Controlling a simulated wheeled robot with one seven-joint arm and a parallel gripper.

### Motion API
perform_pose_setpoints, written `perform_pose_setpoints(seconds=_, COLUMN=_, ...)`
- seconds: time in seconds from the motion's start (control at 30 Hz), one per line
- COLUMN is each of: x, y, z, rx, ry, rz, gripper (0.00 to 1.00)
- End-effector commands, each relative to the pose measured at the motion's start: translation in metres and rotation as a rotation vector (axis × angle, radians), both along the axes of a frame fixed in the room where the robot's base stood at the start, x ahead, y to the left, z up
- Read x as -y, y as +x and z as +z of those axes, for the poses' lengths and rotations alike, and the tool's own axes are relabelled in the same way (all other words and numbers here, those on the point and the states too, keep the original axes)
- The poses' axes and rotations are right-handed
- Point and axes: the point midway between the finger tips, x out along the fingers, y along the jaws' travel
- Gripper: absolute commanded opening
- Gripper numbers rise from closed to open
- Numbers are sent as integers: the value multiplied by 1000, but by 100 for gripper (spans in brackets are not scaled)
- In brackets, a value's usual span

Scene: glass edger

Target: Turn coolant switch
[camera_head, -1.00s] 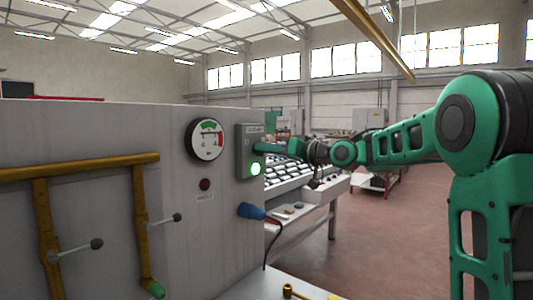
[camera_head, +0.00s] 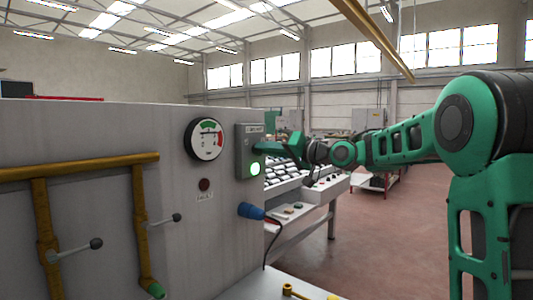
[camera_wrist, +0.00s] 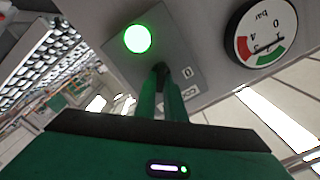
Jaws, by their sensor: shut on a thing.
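The coolant switch box (camera_head: 243,160) is a grey box at the right end of the machine's front panel. Its lamp (camera_head: 255,169) glows green, and it shows large in the wrist view (camera_wrist: 138,39). My gripper (camera_head: 259,147) reaches the box from the right, just above the lamp. In the wrist view my gripper's fingers (camera_wrist: 161,70) are close together on the dark switch knob, which they mostly hide. I cannot tell the knob's exact angle.
A pressure gauge (camera_head: 205,140) is left of the box, with a dark red button (camera_head: 204,185) below. A blue plug (camera_head: 251,211) with a cable sticks out underneath. Yellow pipes (camera_head: 80,167) with lever handles are at left. Open floor (camera_head: 390,240) lies right.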

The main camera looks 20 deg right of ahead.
Motion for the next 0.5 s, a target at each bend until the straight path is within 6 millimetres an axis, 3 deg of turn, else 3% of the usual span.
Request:
perform_pose_setpoints(seconds=0.17, x=7, y=2, z=1, rx=4, ry=-1, rz=-15, gripper=0)
perform_pose_setpoints(seconds=0.2, x=7, y=2, z=1, rx=4, ry=-1, rz=-15, gripper=14)
perform_pose_setpoints(seconds=0.27, x=6, y=2, z=1, rx=3, ry=-1, rz=-13, gripper=28)
perform_pose_setpoints(seconds=0.5, x=3, y=1, z=0, rx=2, ry=0, rz=-6, gripper=28)
